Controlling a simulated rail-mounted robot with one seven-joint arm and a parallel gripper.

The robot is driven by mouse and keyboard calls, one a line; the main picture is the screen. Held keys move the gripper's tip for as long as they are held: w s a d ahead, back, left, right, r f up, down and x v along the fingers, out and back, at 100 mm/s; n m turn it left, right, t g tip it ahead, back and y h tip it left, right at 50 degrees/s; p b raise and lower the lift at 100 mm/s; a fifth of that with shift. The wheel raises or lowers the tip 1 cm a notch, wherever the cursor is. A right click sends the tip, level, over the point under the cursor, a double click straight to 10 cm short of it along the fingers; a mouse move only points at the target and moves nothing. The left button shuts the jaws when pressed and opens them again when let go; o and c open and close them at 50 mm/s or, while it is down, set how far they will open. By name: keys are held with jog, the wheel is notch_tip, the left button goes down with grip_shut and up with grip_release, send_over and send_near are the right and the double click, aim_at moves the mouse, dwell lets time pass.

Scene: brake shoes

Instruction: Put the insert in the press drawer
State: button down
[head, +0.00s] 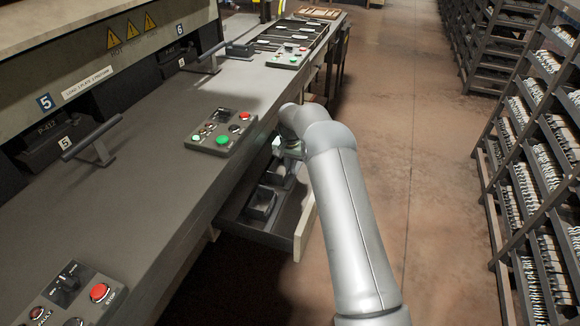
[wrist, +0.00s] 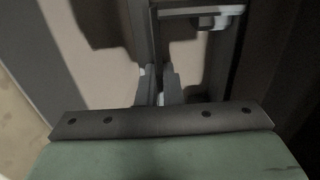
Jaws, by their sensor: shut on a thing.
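The press drawer (head: 304,228) is pulled out below the bench edge in the head view, with a pale front panel. Dark open-topped box shapes (head: 262,204) sit inside it. My gripper (head: 288,150) is over the far part of the drawer, mostly hidden by my arm. In the wrist view my gripper (wrist: 159,78) is closed on a grey, thin-walled part, which I take to be the insert (wrist: 146,35). Its full outline is hidden and dim. I cannot tell whether it touches the drawer floor.
A control box (head: 221,132) with green and red buttons stands on the bench (head: 130,200) above the drawer. Handles (head: 92,142) stick out of the press at left. A rack of brake shoes (head: 535,160) stands at right. The floor (head: 420,130) between is clear.

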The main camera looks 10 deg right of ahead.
jog(key=c, duration=2)
grip_release()
jog(key=shift+f, duration=0.2)
jog(key=o, duration=0.4)
jog(key=shift+r, duration=0.1)
